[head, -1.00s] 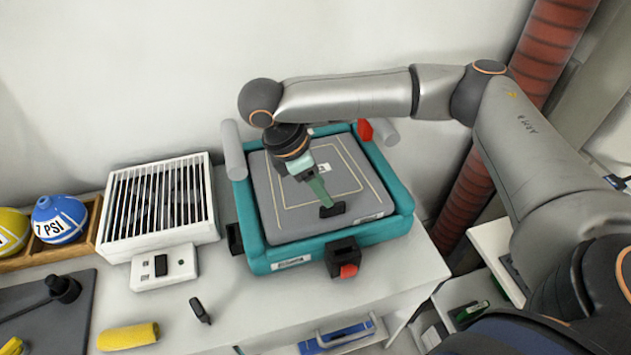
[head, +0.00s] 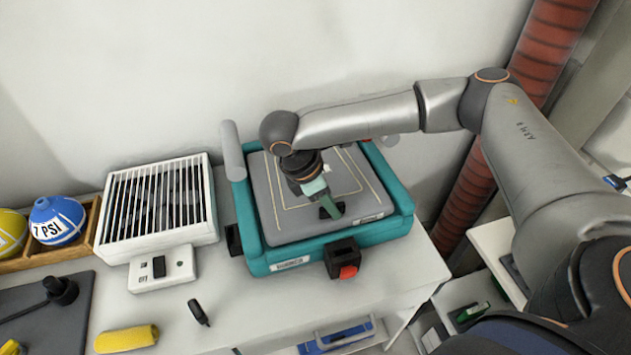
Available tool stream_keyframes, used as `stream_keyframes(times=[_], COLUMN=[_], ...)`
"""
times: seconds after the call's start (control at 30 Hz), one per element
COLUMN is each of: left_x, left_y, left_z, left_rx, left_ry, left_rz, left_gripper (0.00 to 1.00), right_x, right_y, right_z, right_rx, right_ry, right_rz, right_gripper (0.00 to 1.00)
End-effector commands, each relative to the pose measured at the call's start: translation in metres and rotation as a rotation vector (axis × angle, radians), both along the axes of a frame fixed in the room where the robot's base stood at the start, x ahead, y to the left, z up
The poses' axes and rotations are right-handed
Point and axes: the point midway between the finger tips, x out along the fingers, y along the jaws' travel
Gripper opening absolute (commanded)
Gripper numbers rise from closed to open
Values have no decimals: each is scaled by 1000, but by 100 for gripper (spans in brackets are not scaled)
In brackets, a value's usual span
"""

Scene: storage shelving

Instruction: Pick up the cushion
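The finger gap is not clear from this angle. My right wrist and arm hide part of the cushion's back edge. My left gripper is not in view.
A white slatted heater-like box (head: 158,200) stands left of the cushion. Blue (head: 58,220) and yellow balls sit in a wooden tray farther left. A yellow roll (head: 126,339) and a small black item (head: 199,312) lie in front. A red ribbed pipe (head: 468,200) rises at the right.

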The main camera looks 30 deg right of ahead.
Motion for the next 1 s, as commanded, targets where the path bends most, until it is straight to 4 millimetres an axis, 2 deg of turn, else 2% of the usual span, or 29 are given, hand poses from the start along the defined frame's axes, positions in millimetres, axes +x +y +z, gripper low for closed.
stream_keyframes(times=[0.03,0.27,1.0], left_x=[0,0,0], left_y=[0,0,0], left_z=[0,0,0], left_rx=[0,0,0], left_ry=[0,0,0], left_rz=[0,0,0], left_gripper=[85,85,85], right_x=[0,0,0], right_y=[0,0,0], right_z=[0,0,1], right_rx=[0,0,0], right_ry=[0,0,-1], right_rz=[0,0,0], right_gripper=[24,0,0])
